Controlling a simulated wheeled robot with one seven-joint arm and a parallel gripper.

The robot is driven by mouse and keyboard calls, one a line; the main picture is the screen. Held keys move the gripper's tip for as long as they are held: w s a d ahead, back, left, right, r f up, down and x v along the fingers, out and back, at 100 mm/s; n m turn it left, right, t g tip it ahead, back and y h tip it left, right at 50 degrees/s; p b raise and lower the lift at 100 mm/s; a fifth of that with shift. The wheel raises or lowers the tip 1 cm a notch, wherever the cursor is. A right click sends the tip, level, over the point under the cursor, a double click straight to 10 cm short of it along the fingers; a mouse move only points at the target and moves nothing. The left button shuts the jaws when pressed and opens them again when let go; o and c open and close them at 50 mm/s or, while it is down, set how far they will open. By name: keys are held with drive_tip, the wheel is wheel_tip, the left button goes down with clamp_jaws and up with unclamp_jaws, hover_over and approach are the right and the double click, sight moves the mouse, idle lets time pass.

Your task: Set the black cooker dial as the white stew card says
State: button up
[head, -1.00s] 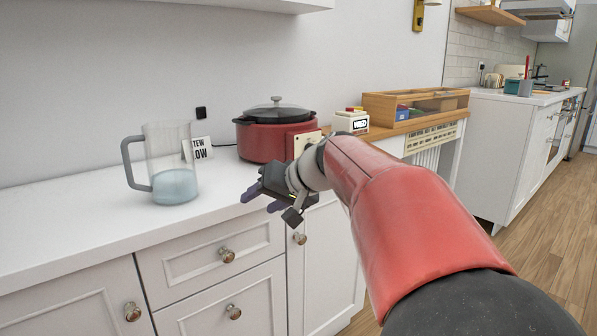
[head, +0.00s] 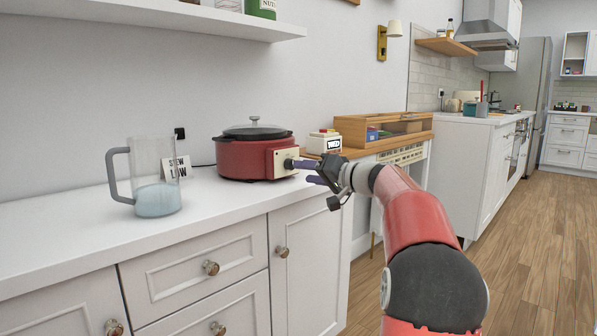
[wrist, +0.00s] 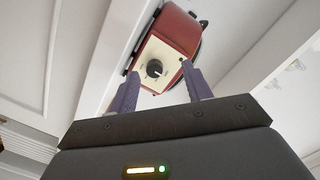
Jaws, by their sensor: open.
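The red cooker (head: 243,158) with a dark lid stands on the white counter. Its cream panel (head: 281,168) faces right, towards my gripper. The black dial (head: 289,163) is on that panel. In the wrist view, the dial (wrist: 154,69) shows between my two purple fingers, with a pale mark on it; its setting is too small to read. My gripper (head: 307,172) is open and empty, with its fingers pointing at the panel, close to the dial; contact cannot be told. The white stew card (head: 180,168) reads "STEW" and "LOW", partly behind the jug.
A clear jug (head: 154,178) with bluish liquid stands left of the cooker. A small cream and red device (head: 325,142) and a wooden box (head: 375,127) sit behind my gripper. The counter front between jug and cooker is clear.

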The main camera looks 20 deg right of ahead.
sight(290, 164)
drive_tip(key=shift+t, duration=0.6)
drive_tip(key=w+p, duration=0.1)
drive_tip(key=w, duration=0.6)
drive_tip(key=shift+w+d+r, duration=0.1)
drive_tip(key=shift+w+r, duration=0.05)
drive_tip(key=shift+w, duration=0.2)
drive_tip(key=shift+c, duration=0.2)
drive_tip(key=c, duration=0.9)
